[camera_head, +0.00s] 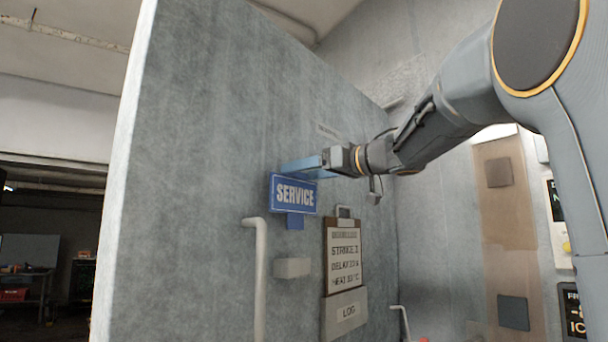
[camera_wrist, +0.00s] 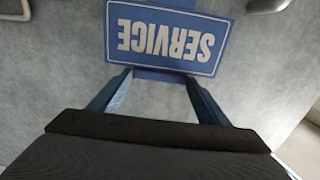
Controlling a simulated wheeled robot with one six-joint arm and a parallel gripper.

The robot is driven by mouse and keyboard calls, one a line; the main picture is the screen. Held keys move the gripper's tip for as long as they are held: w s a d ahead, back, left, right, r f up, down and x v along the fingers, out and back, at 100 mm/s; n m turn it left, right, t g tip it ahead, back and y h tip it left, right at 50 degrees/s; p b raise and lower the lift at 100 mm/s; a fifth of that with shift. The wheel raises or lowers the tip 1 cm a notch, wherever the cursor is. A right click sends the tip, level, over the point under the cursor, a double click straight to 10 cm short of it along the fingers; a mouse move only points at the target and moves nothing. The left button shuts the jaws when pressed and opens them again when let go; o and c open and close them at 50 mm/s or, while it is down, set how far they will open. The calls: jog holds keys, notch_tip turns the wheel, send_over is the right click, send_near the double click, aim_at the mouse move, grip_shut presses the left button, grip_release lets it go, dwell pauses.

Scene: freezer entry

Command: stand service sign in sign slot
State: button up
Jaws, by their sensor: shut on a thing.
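The service sign (camera_head: 293,195) is a blue plate with white "SERVICE" lettering and a white border, with a small blue tab below it. It appears upright in the head view, in front of the grey panel, and upside down in the wrist view (camera_wrist: 165,38). My gripper (camera_head: 298,169) has blue fingers and is shut on the sign at its upper edge; the fingers also show in the wrist view (camera_wrist: 158,76). A pale block (camera_head: 292,267) on the panel sits below the sign, apart from the tab. It may be the sign slot; its top opening cannot be made out.
A clipboard (camera_head: 344,255) hangs right of the block, above a "LOG" holder (camera_head: 346,314). A pale vertical handle (camera_head: 261,275) stands out left of the block. Another handle (camera_head: 401,322) is lower right. The panel left of the sign is bare.

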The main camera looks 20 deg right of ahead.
aim_at(296, 198)
jog(key=shift+f+b, duration=3)
jog(key=shift+b, duration=1.35)
jog(key=shift+s+d+p, duration=0.1)
jog(key=shift+s+p, duration=0.1)
jog(key=shift+p, duration=0.3)
jog(key=shift+f+p, duration=0.25)
jog(key=shift+p, duration=1.45)
